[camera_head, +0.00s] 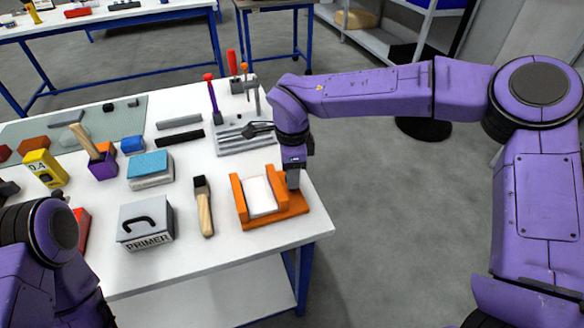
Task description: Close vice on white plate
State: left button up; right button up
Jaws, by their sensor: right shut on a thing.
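An orange vice (245,213) stands near the right front corner of the white workbench. A white plate (261,196) lies between its two upright orange jaws. A narrow gap seems to show on the plate's left side, but I cannot tell whether the jaws touch it. My right gripper (292,180) points down at the vice's right jaw and is shut on part of it. The fingertips are partly hidden by the gripper body. My left arm shows at the lower left, and its gripper is out of view.
A brush with a wooden handle (205,210) lies left of the vice. A grey PRIMER box (146,222), a blue-topped block (150,168) and a yellow box (45,168) stand further left. A metal rack with tools (235,142) is behind. The bench's front strip is clear.

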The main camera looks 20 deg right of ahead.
jog(key=o, duration=1)
jog(key=shift+o, duration=0.2)
jog(key=shift+r, duration=0.1)
notch_tip(320, 180, up, 10)
jog(key=shift+r+b, duration=0.25)
jog(key=shift+b, duration=0.05)
